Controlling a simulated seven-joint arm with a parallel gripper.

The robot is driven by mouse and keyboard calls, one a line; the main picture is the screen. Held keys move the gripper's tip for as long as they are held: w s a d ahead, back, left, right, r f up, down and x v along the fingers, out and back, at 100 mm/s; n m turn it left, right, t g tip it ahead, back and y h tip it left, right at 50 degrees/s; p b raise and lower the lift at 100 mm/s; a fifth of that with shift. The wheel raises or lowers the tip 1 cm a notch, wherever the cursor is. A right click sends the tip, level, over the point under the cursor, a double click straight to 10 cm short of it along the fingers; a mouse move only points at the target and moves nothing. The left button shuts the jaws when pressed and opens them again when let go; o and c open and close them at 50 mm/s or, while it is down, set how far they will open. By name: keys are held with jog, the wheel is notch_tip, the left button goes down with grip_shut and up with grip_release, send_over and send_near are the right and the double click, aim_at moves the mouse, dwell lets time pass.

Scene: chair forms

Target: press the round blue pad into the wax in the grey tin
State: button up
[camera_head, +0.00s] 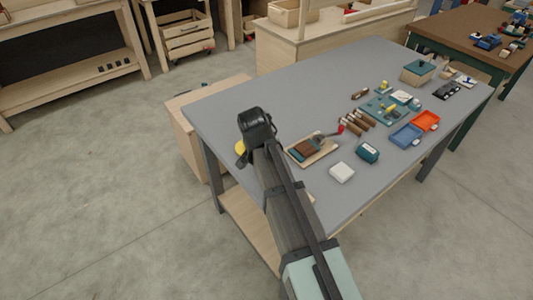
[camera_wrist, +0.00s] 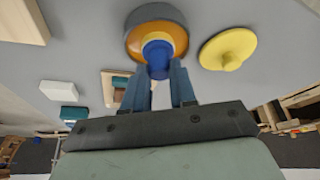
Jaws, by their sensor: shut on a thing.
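In the wrist view my gripper (camera_wrist: 159,76) is shut on the round blue pad (camera_wrist: 157,58), one finger on each side of it. The grey tin (camera_wrist: 134,19) is just beyond the pad, with orange-yellow wax (camera_wrist: 138,38) inside. The pad overlaps the wax in this view; I cannot tell whether it touches it. A round yellow lid-like piece with a knob (camera_wrist: 228,50) lies beside the tin on the right. In the head view this yellow piece (camera_head: 240,147) shows partly beside my dark wrist. The tin, pad and fingertips are hidden there.
On the grey table (camera_head: 310,90), a wooden board with a brown block (camera_head: 308,148) lies right of my arm. A white block (camera_head: 341,172) and a teal box (camera_head: 367,152) are nearby. Brown rolls, blue and orange trays lie farther right. The table's far left part is clear.

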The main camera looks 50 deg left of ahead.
dwell(0.3)
jog(key=shift+r, duration=3.45)
